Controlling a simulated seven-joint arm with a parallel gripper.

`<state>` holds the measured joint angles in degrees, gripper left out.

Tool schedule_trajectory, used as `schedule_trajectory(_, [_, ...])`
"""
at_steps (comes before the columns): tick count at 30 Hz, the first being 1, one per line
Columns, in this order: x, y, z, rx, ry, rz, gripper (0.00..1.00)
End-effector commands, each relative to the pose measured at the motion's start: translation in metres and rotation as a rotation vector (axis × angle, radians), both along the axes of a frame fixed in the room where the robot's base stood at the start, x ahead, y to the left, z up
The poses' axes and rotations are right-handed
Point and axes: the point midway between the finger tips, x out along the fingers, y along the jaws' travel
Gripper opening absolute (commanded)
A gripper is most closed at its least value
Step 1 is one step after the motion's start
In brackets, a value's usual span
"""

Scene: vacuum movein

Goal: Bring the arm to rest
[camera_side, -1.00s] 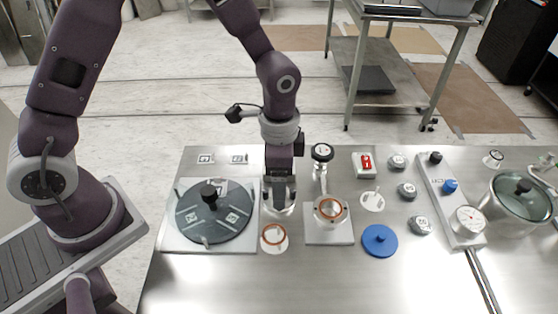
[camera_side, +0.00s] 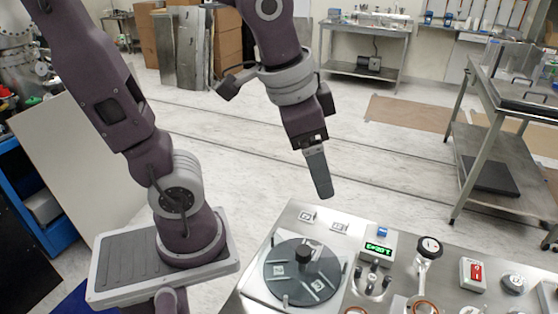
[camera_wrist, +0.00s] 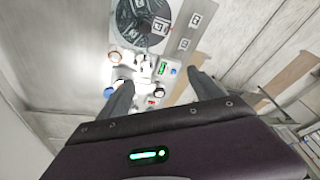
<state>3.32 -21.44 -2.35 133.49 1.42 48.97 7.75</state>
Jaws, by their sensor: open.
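My gripper (camera_side: 319,190) hangs in the air above and behind the back edge of the steel work table, touching nothing, with its fingers pointing down. In the wrist view my gripper (camera_wrist: 160,84) shows two fingers spread apart, with nothing held between them. In the side view the fingers overlap, so the gap does not show there. The table's things appear small and far off beyond the fingertips in the wrist view.
Below stand a dark round disc (camera_side: 281,268) with a black knob, a device with a green display (camera_side: 377,249), a valve fitting (camera_side: 428,248) and a red-switch box (camera_side: 473,274). A steel cart (camera_side: 493,155) stands at right. The air around my gripper is clear.

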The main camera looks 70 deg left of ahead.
Motion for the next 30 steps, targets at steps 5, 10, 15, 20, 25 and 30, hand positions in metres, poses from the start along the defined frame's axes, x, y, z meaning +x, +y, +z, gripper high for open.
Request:
schedule_trajectory(5, [-0.053, 0.015, 0.009, -0.081, -0.132, 0.19, 0.75])
schedule_trajectory(10, [-0.064, 0.017, 0.007, -0.103, -0.158, 0.231, 0.75])
schedule_trajectory(15, [-0.063, 0.017, 0.007, -0.101, -0.157, 0.229, 0.75])
schedule_trajectory(20, [-0.063, 0.016, 0.008, -0.101, -0.158, 0.227, 0.75])
schedule_trajectory(25, [-0.063, 0.016, 0.008, -0.101, -0.158, 0.227, 0.75])
schedule_trajectory(30, [-0.063, 0.016, 0.008, -0.101, -0.158, 0.227, 0.75])
